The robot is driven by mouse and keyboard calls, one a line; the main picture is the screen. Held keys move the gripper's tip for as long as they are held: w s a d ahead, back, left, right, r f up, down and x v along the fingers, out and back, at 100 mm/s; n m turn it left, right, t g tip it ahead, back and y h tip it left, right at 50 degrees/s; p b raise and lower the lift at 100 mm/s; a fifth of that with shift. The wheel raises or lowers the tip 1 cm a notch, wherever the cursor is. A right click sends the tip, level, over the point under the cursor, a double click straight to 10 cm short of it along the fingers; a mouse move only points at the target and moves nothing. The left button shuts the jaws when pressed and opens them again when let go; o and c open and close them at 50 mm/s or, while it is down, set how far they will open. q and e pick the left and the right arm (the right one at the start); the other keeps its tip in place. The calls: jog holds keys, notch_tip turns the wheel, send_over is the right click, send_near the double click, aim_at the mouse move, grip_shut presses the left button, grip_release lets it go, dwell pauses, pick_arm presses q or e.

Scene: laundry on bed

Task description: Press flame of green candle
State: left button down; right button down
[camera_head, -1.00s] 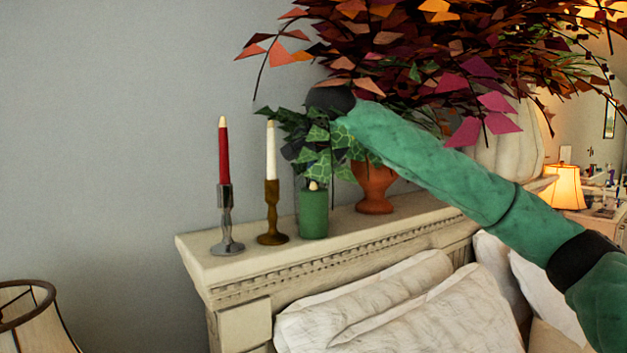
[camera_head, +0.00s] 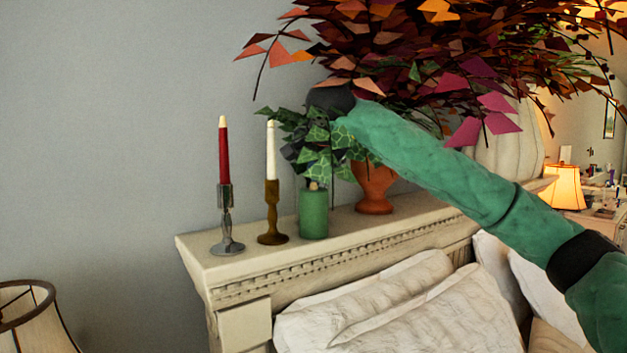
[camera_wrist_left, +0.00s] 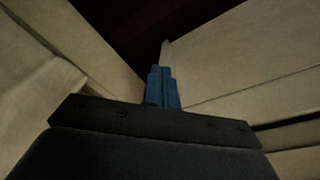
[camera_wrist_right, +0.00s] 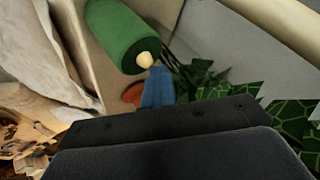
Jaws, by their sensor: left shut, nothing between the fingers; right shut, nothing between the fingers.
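The green candle (camera_head: 313,214) stands upright on the headboard ledge, right of two candlesticks, with a small pale flame tip (camera_head: 314,186) on top. In the right wrist view the green candle (camera_wrist_right: 127,36) shows at the upper left, with its pale flame (camera_wrist_right: 145,60) pointing toward my fingers. My right gripper (camera_wrist_right: 158,72) is shut and empty, its blue fingertips right beside the flame. I cannot tell whether they touch. In the head view, leaves hide most of this gripper. My left gripper (camera_wrist_left: 160,70) is shut and empty, away from the candle and outside the head view.
A red candle (camera_head: 223,150) and a white candle (camera_head: 271,150) stand in holders to the left on the ledge (camera_head: 205,245). A green-leaved plant (camera_head: 325,150) and an orange vase (camera_head: 374,188) stand close behind and right. Pillows (camera_head: 370,300) lie below.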

aim_at(314, 190)
jog(key=shift+f, duration=0.2)
jog(key=shift+f+b, duration=0.3)
jog(key=shift+b, duration=0.25)
jog(key=shift+r, duration=0.35)
dwell(0.3)
notch_tip(314, 190, up, 6)
jog(key=p, duration=0.2)
dwell(0.6)
jog(key=shift+w, duration=0.1)
